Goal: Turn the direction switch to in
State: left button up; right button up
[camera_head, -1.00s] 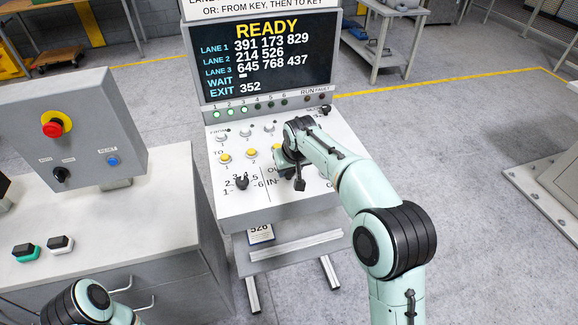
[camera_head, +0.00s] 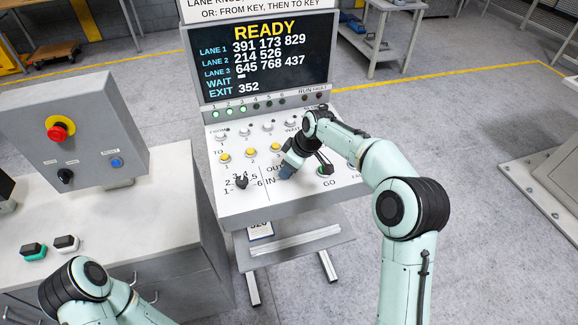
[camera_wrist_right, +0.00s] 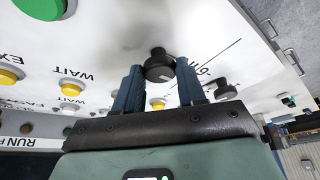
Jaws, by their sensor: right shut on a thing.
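My right gripper (camera_head: 286,174) is at the white sloping panel, beside the OUT and IN labels (camera_head: 272,180). In the right wrist view, its two dark blue fingers (camera_wrist_right: 160,85) stand on either side of a black round knob, the direction switch (camera_wrist_right: 159,66), and are shut on it. In the head view the gripper hides this switch, so its pointer setting cannot be read. My left arm shows at the lower left of the head view, but its gripper is out of view.
The lane knob (camera_head: 241,182) with numbers around it sits left of the gripper, and a green GO button (camera_head: 324,171) to the right. Yellow buttons (camera_head: 250,153) lie behind. The screen (camera_head: 262,62) reads READY. A grey control box (camera_head: 75,135) stands at the left.

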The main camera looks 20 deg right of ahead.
dwell(0.4)
jog(key=o, duration=1)
jog(key=shift+o, duration=0.2)
jog(key=shift+r, duration=0.1)
jog(key=v, duration=1.3)
